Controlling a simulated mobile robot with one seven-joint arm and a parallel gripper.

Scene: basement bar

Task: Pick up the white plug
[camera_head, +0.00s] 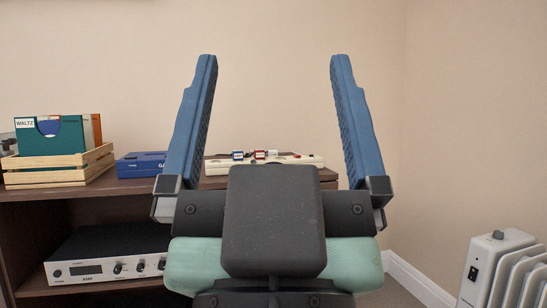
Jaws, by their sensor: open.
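My gripper (273,62) is open and empty, its two blue fingers raised and wide apart in the middle of the view. Behind it, seen between the fingers, a white power strip (306,160) lies on top of the brown shelf unit (130,186). Several small plugs sit on the strip, with white, blue and red parts. They are too small for me to tell surely which one is the white plug. My gripper's body hides the lower middle of the strip. The fingers are apart from the plugs.
A wooden crate (60,177) with record sleeves (58,136) stands on the shelf top at left. A blue box (138,166) lies between crate and strip. An amplifier (110,268) sits on the lower shelf. A white radiator (500,272) stands at right.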

